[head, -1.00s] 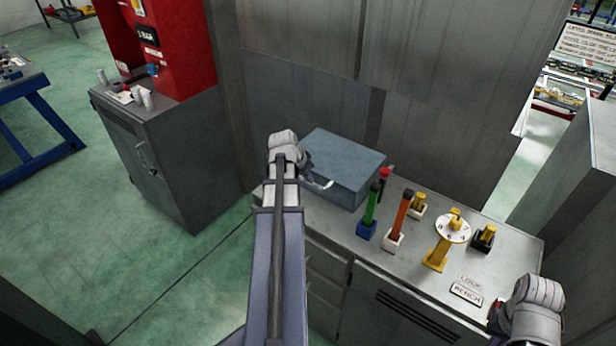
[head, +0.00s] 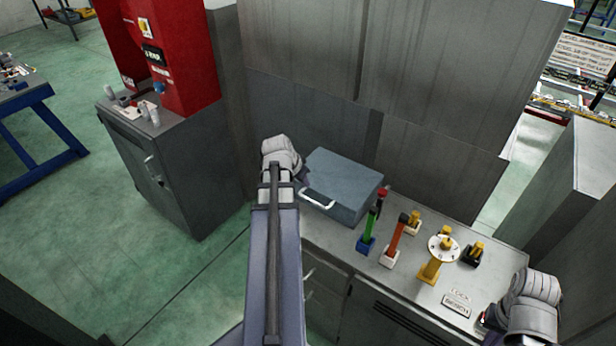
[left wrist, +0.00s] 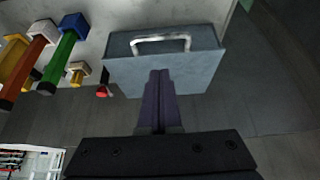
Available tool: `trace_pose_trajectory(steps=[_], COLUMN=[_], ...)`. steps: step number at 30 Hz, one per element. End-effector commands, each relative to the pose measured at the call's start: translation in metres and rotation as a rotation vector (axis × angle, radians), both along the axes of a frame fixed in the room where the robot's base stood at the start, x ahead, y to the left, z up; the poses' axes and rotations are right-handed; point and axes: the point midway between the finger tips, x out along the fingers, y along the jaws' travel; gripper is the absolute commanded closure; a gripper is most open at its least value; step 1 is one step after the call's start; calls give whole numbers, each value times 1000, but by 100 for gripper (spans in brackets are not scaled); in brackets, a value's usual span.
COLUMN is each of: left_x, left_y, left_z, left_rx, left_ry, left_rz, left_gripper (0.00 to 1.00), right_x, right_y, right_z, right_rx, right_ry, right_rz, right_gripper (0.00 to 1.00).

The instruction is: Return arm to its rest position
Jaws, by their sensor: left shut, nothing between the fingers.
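My left arm comes in from the lower middle of the head view. Its wrist hides most of the left gripper (head: 284,172), which is at the left side of a blue-grey case (head: 345,178). In the left wrist view, the fingers of the left gripper (left wrist: 160,78) are together and empty. They show in front of the case (left wrist: 190,72), whose metal handle (left wrist: 160,42) is free. I cannot tell how far the fingers are from the case. My right arm's wrist (head: 528,305) shows at the lower right. The right gripper's fingers are hidden.
Grey panels rise behind. A cabinet (head: 180,185) under a red unit stands left, with open floor between.

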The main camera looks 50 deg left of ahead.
Motion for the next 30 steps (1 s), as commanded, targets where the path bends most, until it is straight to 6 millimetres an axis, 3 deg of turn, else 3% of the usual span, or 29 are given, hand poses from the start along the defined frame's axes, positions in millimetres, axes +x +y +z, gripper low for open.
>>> trace_pose_trajectory(steps=[3, 14, 17, 20, 24, 30], left_x=[-5, -5, 2, 20, 49, 69], left_y=[-2, -2, -13, -45, -117, -212], left_z=[10, 8, 3, -9, -31, -57], left_rx=[0, 0, -6, -26, -59, -80], left_ry=[0, 0, 9, 37, 107, 213], left_rz=[0, -2, -18, -61, -149, -252], left_gripper=[100, 100, 100, 100, 100, 100], right_x=[0, 0, 0, 0, 0, 0], right_y=[0, 0, 0, 0, 0, 0], right_z=[9, 8, 4, -5, -21, -40], right_rx=[0, 0, 0, 0, 0, -1], right_ry=[0, 0, 0, 0, 0, 0], right_rz=[-1, -1, -1, 0, 1, 4], right_gripper=[100, 100, 100, 100, 100, 100])
